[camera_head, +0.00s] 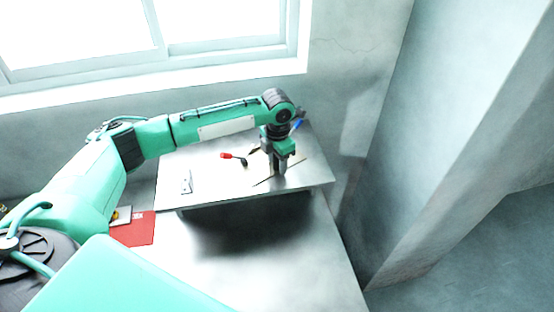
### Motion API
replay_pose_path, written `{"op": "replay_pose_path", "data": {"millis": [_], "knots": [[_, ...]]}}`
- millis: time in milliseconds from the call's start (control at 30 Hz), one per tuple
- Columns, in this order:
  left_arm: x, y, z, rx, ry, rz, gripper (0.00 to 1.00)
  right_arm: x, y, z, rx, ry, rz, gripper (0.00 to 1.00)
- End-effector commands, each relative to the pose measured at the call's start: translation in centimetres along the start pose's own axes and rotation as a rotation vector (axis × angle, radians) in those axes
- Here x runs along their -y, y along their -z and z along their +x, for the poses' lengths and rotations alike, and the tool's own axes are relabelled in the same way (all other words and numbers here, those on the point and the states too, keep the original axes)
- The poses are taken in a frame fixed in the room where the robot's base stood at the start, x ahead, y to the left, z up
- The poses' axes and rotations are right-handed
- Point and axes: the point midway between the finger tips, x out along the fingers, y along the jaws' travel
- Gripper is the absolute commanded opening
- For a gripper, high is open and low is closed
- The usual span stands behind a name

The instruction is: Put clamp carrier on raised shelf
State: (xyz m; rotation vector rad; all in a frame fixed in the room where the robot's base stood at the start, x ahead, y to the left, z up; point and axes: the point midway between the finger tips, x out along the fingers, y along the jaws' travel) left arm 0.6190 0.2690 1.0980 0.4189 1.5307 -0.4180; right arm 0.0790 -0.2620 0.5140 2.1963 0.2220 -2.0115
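The raised shelf (215,196) is a grey metal plate standing above the table, with a dark shadow under its front edge. My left arm reaches in from the left, and my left gripper (281,170) points down over the right part of the shelf. Its fingers are small and dark, so I cannot tell whether they are open or shut. A thin dark rod-like piece (263,183) shows at the fingertips, on or just above the shelf. I cannot tell which piece is the clamp carrier. My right gripper is not in view.
A red-ended tool (230,156) and a small pale plate-like part (186,182) lie on the shelf. The table's front is clear. A wall corner stands at right, a window behind.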

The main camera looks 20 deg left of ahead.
Motion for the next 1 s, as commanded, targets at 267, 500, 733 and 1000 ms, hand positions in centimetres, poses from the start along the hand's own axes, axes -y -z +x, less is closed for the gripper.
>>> {"op": "replay_pose_path", "data": {"millis": [267,500,733,1000], "knots": [[0.0,0.0,-0.1,0.001,0.000,-0.001,0.45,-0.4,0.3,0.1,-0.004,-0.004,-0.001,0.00],[-0.1,-0.1,-2.6,0.004,-0.002,-0.001,0.45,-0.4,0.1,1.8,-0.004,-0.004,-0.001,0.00],[0.0,-0.1,-7.6,0.005,-0.002,0.000,0.45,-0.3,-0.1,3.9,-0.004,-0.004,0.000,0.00],[0.0,-0.1,-11.5,0.001,-0.001,-0.001,0.45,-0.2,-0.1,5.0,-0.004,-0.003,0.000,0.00]]}}
